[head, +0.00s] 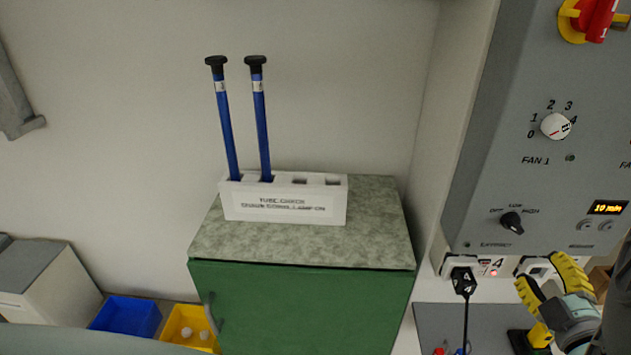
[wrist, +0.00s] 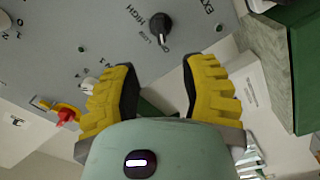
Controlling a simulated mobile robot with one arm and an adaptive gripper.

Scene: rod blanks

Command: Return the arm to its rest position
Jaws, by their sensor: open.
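My gripper (head: 550,281) is at the lower right of the head view, in front of the lower edge of the grey control panel (head: 500,150). Its two yellow ridged fingers are apart. In the wrist view my gripper (wrist: 163,75) is open with nothing between the fingers. A black knob marked LOW and HIGH (wrist: 160,24) shows beyond the fingertips. Most of my arm is outside the head view.
A white rack (head: 285,204) holding two blue black-capped rods (head: 228,130) stands on a green cabinet (head: 305,305). Blue (head: 127,316) and yellow (head: 180,322) bins are at lower left. A black plug (head: 463,281) with its cord sits below the panel, left of my gripper.

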